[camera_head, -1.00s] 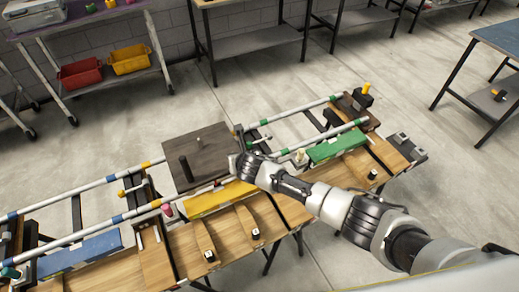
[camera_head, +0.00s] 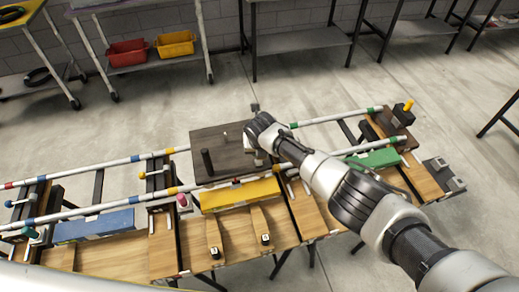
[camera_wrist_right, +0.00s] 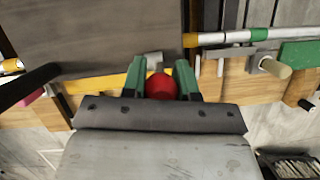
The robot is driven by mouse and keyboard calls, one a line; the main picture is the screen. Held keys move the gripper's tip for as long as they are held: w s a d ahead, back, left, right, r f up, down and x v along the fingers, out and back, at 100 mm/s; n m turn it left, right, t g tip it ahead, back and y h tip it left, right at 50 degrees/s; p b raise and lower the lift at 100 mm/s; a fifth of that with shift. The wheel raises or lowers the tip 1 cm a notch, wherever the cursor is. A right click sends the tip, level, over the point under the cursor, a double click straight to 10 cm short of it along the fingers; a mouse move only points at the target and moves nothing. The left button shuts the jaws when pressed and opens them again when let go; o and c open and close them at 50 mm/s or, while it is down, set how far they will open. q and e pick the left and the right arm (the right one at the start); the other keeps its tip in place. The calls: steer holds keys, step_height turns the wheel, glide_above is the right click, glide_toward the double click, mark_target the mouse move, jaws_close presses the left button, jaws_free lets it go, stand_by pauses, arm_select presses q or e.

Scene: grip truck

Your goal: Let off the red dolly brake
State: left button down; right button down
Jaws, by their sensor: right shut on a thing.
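The dolly is a dark wooden platform (camera_head: 213,141) with a black upright post (camera_head: 207,161), sitting on the rails. My right gripper (camera_head: 254,156) is over the platform's right part. In the right wrist view, my right gripper (camera_wrist_right: 162,84) has its two green-edged fingers on either side of a round red knob (camera_wrist_right: 162,87), shut on it. The platform (camera_wrist_right: 110,35) fills the upper left of that view. The knob's lower part and whatever it is fixed to are hidden by the gripper. My left gripper is not in view.
Striped rails (camera_head: 105,163) run across the wooden bench. Yellow (camera_head: 240,194), blue (camera_head: 94,225) and green (camera_head: 375,159) blocks lie along its near side. A pale-knobbed lever (camera_wrist_right: 274,67) stands right of the gripper. The floor (camera_head: 330,85) behind is clear.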

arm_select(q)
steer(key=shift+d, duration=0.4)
arm_select(e)
steer(key=shift+a, duration=0.1)
steer(key=c, duration=0.9)
jaws_free()
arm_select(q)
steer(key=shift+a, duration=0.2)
arm_select(e)
steer(key=shift+s+r, duration=0.1)
steer(key=shift+r, duration=0.3)
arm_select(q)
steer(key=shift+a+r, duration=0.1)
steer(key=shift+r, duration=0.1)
arm_select(e)
steer(key=v, duration=1)
steer(key=shift+f, duration=0.1)
